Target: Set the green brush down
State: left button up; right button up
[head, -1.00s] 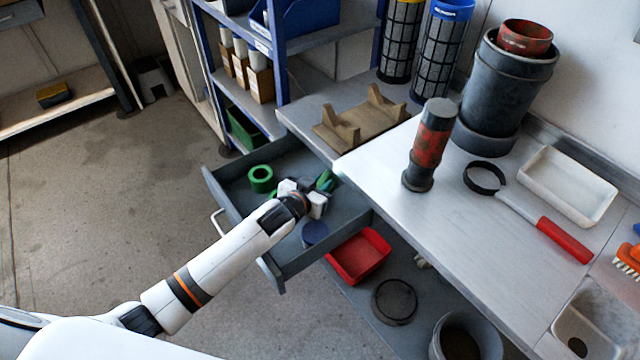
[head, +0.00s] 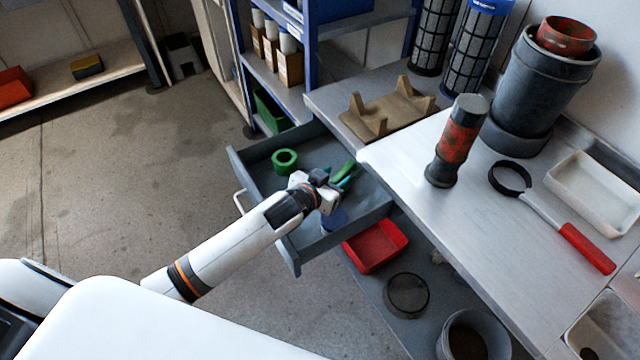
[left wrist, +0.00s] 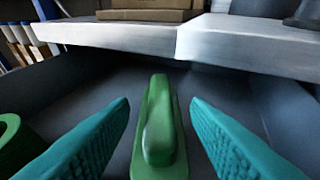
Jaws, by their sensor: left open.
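The green brush (head: 344,170) lies in the open grey drawer. In the left wrist view the brush (left wrist: 158,130) points away from me, between the two teal fingers. My left gripper (head: 338,186) is over the drawer. In the left wrist view its fingers (left wrist: 160,125) are spread wide, with a visible gap on each side of the brush. In the head view the wrist and fingers partly hide the brush. My right gripper is in neither view.
The drawer (head: 291,253) also holds a green ring (head: 285,161) and a blue round item (head: 334,221). The workbench edge (head: 400,198) overhangs its back right side. A red tray (head: 376,248) sits below. A red-and-black cylinder (head: 458,140) stands on the bench.

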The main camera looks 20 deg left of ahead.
pick_arm(q)
jog(key=v, duration=0.7)
jog(key=shift+s+r, duration=0.2)
jog(key=shift+s, duration=0.1)
jog(key=shift+a, duration=0.1)
